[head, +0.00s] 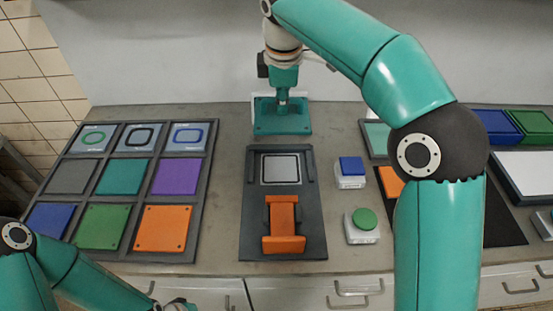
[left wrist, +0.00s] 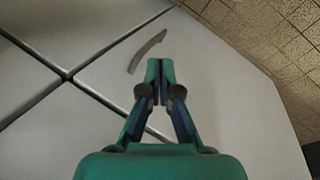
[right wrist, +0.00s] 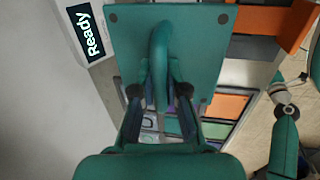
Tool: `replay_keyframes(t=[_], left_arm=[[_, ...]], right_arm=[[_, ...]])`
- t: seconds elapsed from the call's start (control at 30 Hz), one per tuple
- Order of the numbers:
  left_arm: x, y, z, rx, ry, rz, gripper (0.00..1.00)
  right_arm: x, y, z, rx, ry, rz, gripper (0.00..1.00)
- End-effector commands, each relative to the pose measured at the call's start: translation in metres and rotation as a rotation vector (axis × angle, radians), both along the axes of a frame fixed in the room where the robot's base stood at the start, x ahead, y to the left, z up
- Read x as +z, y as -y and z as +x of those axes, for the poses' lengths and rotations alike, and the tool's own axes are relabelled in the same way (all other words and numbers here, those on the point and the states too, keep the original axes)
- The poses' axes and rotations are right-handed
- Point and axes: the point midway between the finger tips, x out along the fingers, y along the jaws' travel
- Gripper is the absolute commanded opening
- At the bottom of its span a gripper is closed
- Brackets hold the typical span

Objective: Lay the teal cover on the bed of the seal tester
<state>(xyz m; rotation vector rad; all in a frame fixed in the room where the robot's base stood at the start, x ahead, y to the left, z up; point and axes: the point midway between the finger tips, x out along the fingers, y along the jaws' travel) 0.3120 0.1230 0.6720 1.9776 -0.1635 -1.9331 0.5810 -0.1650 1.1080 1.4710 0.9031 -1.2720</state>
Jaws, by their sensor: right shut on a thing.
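The seal tester (head: 256,222) is a dark base in the middle of the counter in the head view. Its bed (head: 281,168) shows as a light grey square with a dark outline, and no cover lies on it. An orange clamp (head: 284,222) sits on the near part of the base. The teal cover (head: 267,122) is a flat plate beyond the bed; its loop handle shows in the right wrist view (right wrist: 160,45). My right gripper (head: 283,98) is shut on that handle. My left gripper (left wrist: 160,68) is shut and empty, near the cabinet fronts below the counter.
A dark rack (head: 197,215) of coloured plates and seal cards stands at left. A blue button (head: 351,165) and a green button (head: 363,219) stand right of the tester. A "Ready" display (right wrist: 87,33) shows beside the cover. My right arm hides part of the right side.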

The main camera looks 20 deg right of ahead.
Motion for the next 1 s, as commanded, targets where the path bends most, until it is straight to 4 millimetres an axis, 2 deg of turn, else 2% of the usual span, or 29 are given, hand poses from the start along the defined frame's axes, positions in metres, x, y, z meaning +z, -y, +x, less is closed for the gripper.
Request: replay_keyframes(t=[0.17,0.5,0.6,1.0], left_arm=[[-0.009,0.000,-0.001,-0.001,-0.002,0.000,0.00],[-0.019,0.000,-0.001,0.000,-0.001,0.000,0.00],[-0.019,0.000,0.000,0.000,-0.001,0.000,0.00],[-0.020,0.000,0.000,0.000,-0.001,0.000,0.00]], right_arm=[[-0.028,-0.001,0.000,0.004,-0.003,-0.001,0.00],[-0.114,0.003,-0.002,-0.005,-0.004,-0.001,0.00],[-0.134,0.003,-0.001,-0.005,-0.003,0.000,0.00],[-0.173,0.004,-0.002,-0.007,-0.004,0.000,0.00]])
